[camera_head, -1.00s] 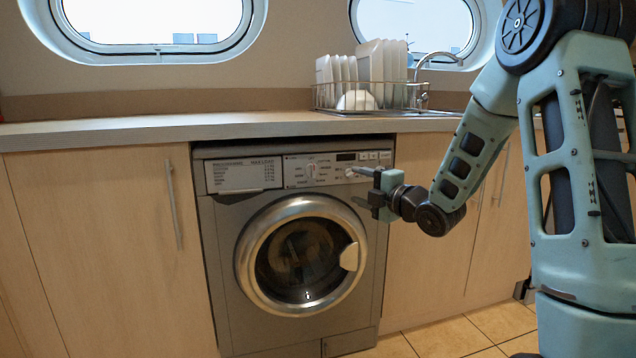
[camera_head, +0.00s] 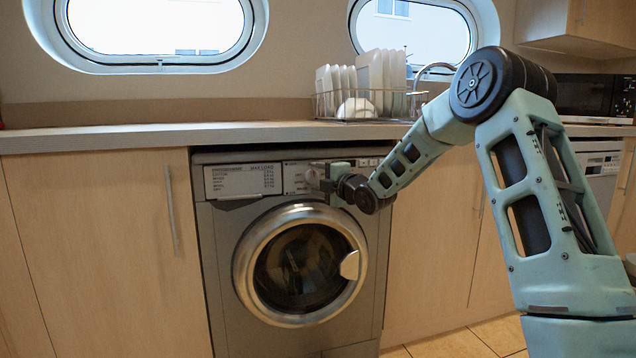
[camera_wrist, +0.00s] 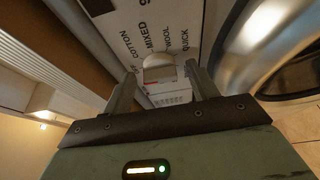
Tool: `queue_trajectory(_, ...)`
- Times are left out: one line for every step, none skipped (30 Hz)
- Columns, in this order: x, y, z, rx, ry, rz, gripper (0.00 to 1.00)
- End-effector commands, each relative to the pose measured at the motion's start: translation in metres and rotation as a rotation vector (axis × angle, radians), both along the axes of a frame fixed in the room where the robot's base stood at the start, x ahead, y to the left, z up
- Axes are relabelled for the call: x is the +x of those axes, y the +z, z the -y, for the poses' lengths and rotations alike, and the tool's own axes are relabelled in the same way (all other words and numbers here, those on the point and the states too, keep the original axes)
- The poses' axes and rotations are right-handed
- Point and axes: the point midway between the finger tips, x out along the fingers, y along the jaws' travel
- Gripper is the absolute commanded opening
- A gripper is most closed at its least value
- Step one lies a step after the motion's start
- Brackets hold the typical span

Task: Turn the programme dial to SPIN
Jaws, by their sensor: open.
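The programme dial (camera_wrist: 159,68) is a pale round knob on the washing machine's control panel (camera_head: 242,180). In the wrist view it sits between and just beyond my fingertips. The labels COTTON, MIXED, WOOL and QUICK show around it, and another label is cut off at the top edge. I cannot tell which label the dial points to. My gripper (camera_wrist: 160,78) is open, with one finger on each side of the dial; I cannot tell if they touch it. In the head view my gripper (camera_head: 322,178) is at the panel and largely hides the dial.
The washing machine's round door (camera_head: 300,265) is just below my gripper. The worktop (camera_head: 120,137) overhangs the panel. A dish rack with plates (camera_head: 370,95) stands on it. Wooden cupboard doors (camera_head: 95,240) flank the machine. A black microwave (camera_head: 590,95) is at the far right.

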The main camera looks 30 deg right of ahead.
Motion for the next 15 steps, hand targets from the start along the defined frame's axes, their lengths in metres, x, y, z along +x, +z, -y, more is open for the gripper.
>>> queue_trajectory(0.0013, -0.0001, -0.0003, 0.0, 0.0, 0.0, 0.59)
queue_trajectory(0.0016, -0.0001, -0.0004, 0.0, 0.0, 0.0, 0.59)
queue_trajectory(0.0017, -0.0001, -0.0005, 0.0, 0.0, -0.001, 0.59)
queue_trajectory(0.0017, 0.0, -0.0005, 0.0, 0.0, -0.001, 0.59)
queue_trajectory(0.0016, 0.0, -0.0005, 0.0, 0.0, -0.001, 0.59)
queue_trajectory(0.0015, -0.0001, -0.0005, 0.0, 0.0, -0.001, 0.59)
queue_trajectory(0.0015, -0.0001, -0.0005, 0.0, 0.0, -0.001, 0.59)
queue_trajectory(0.0015, -0.0001, -0.0005, 0.0, 0.0, -0.001, 0.59)
queue_trajectory(0.0014, -0.0001, -0.0005, 0.0, 0.0, -0.001, 0.5)
queue_trajectory(0.0014, -0.0001, -0.0005, 0.0, 0.0, -0.001, 0.42)
queue_trajectory(0.0014, -0.0001, -0.0005, 0.0, 0.0, -0.001, 0.34)
queue_trajectory(0.0014, -0.0001, -0.0005, 0.0, 0.0, -0.001, 0.22)
queue_trajectory(0.0013, -0.0001, -0.0004, 0.0, 0.0, -0.001, 0.14)
queue_trajectory(0.0013, -0.0001, -0.0004, 0.0, 0.0, -0.001, 0.14)
queue_trajectory(0.0013, -0.0002, -0.0004, 0.0, 0.0, -0.001, 0.14)
